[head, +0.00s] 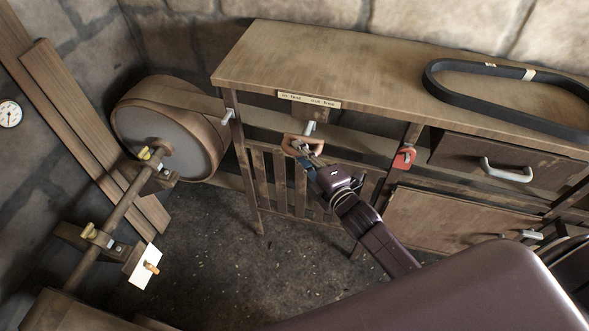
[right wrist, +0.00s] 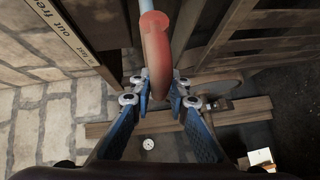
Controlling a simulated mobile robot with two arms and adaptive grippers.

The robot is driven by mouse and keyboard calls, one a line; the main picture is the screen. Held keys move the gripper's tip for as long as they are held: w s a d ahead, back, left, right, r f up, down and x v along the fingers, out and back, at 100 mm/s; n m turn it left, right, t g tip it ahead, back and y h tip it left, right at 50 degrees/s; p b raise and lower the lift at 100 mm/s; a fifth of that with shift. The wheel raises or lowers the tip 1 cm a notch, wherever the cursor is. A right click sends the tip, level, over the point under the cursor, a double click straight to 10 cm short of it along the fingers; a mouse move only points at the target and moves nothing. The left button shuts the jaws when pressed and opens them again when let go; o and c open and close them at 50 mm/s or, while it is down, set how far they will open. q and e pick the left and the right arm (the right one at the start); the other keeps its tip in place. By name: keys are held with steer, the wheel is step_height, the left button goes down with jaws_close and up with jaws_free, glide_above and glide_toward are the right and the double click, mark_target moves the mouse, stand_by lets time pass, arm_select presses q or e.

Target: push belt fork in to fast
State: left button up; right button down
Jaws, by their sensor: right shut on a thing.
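The belt fork's handle (head: 318,147), an orange-red grip on a pale metal rod (head: 310,127), sticks out under the bench's front edge, below the label plate (head: 309,99) reading "in fast, out free". My right gripper (head: 303,158) is shut on this handle. In the right wrist view the red handle (right wrist: 156,50) runs down between the blue-padded fingers of the right gripper (right wrist: 160,98). A pale fork end (head: 228,117) shows beside the belt at the large pulley (head: 165,140). My left gripper is not in view.
A black belt loop (head: 470,103) lies on the wooden bench (head: 330,55). A red switch-like part (head: 404,157) sits on the bench leg, with a drawer (head: 500,160) to its right. A shaft on bearings (head: 110,215) stands at left. Floor below is clear.

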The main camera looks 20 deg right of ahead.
steer(key=shift+w+d+r, duration=0.1)
steer(key=shift+w+d, duration=0.4)
steer(key=shift+w, duration=0.15)
steer(key=c, duration=2.2)
jaws_free()
steer(key=shift+c, duration=0.2)
steer(key=o, duration=0.4)
steer(key=shift+w, duration=0.15)
steer(key=v, duration=1.2)
